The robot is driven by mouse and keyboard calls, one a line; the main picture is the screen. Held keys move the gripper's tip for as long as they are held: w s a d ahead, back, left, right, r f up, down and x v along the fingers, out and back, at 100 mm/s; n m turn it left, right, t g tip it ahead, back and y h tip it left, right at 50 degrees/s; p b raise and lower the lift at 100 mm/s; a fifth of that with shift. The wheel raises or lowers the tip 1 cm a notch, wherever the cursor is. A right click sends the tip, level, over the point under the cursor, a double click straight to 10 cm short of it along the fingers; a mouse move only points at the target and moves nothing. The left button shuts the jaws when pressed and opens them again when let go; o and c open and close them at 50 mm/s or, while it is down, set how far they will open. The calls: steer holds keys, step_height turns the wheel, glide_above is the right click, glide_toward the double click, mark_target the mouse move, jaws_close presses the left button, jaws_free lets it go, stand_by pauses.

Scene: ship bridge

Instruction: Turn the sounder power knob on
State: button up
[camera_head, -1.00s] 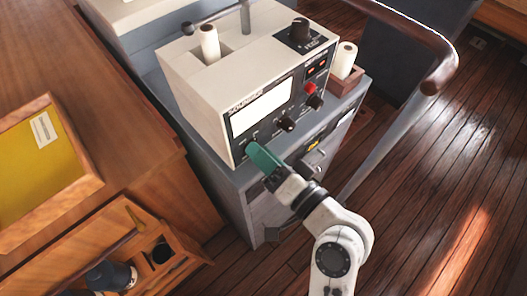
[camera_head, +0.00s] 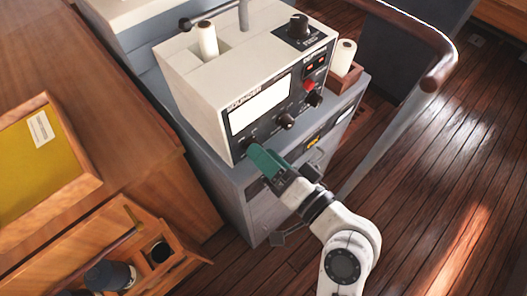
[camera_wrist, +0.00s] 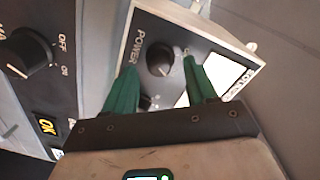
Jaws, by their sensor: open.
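The sounder (camera_head: 215,85) is a white box with a black front panel and a lit white screen. In the wrist view its round black power knob (camera_wrist: 160,60) sits beside the word POWER, on the sounder's panel (camera_wrist: 205,50). My gripper (camera_head: 256,152) has green fingers and is at the lower left of that panel, hiding the knob's area in the head view. In the wrist view my open gripper (camera_wrist: 158,64) has one finger on each side of the knob. Nothing is held. I cannot tell whether a fingertip touches the knob, nor its exact setting.
Other knobs (camera_head: 286,122) and a red button (camera_head: 309,84) are on the sounder's panel. Another black knob (camera_wrist: 28,52) marked OFF and ON is at the wrist view's left. A curved handrail (camera_head: 430,70) stands at the right. A wooden desk (camera_head: 90,130) is at the left.

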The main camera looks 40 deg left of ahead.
steer(key=s+d+b, duration=0.1)
steer(key=d+b, duration=0.1)
steer(key=d, duration=0.7)
steer(key=shift+d, duration=0.15)
steer(key=shift+r, duration=0.1)
steer(key=d+f+m+t+h, duration=0.2)
steer(key=d+f+h, duration=0.6)
steer(key=d+f, duration=0.7)
steer(key=s+d+f+m+g+h, duration=0.1)
steer(key=s+d+f+h, duration=0.1)
steer(key=d, duration=0.5)
steer(key=s+d+f+m+g+h, duration=0.1)
steer(key=s+d+f+h, duration=0.1)
steer(key=s+d+h, duration=0.2)
steer(key=s+d+f+m+h, duration=0.1)
steer(key=s+d, duration=0.4)
steer(key=d, duration=0.5)
steer(key=f+h, duration=0.1)
steer(key=h, duration=0.1)
steer(key=shift+d+f+m+g+h, duration=0.2)
steer(key=shift+f+m+g+h, duration=0.1)
steer(key=shift+f+g+h, duration=0.1)
